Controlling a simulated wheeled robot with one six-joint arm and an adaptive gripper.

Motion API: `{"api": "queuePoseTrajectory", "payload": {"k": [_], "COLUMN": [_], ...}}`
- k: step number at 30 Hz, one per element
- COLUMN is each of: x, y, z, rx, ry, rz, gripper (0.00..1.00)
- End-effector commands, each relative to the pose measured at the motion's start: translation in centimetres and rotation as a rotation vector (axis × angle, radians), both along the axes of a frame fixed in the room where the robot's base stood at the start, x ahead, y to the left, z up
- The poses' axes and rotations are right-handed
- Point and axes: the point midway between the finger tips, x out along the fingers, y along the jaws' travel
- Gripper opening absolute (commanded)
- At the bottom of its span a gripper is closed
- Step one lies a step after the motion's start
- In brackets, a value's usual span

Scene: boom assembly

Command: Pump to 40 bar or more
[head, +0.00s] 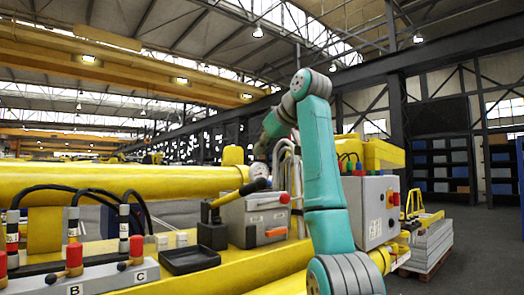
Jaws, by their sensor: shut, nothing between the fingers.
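A hand pump with a black block (212,234) stands on the yellow boom deck, left of a grey box. Its lever (226,196) is yellow with a black grip (254,186), tilted up to the right. The grey box (240,218) has a red knob and an orange handle on its front. My teal arm rises right of these and bends back left, its far end above and behind the grey box. My gripper's fingers cannot be made out there. No pressure gauge reading is legible.
Hose couplings with red caps and labels B and C stand at lower left. A grey control cabinet (372,212) with a red button stands right of my arm. Stacked plates (430,245) and open floor lie at right.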

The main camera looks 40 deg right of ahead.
Motion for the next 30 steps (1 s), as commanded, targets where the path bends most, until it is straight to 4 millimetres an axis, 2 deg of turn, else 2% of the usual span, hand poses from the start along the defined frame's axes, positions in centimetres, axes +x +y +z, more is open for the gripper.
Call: {"api": "queuePoseTrajectory", "payload": {"k": [3,13,22,30], "x": [2.0,6.2,5.1,4.7], "y": [0.0,-0.1,-0.8,-1.0], "z": [-1.4,-4.0,-6.8,-7.5], "rx": [0.001,0.001,0.0,0.0], "ry": [0.004,0.002,0.0,0.0], "rz": [0.002,0.001,0.0,0.0], "gripper": [0.0,0.0,0.0,0.0]}}
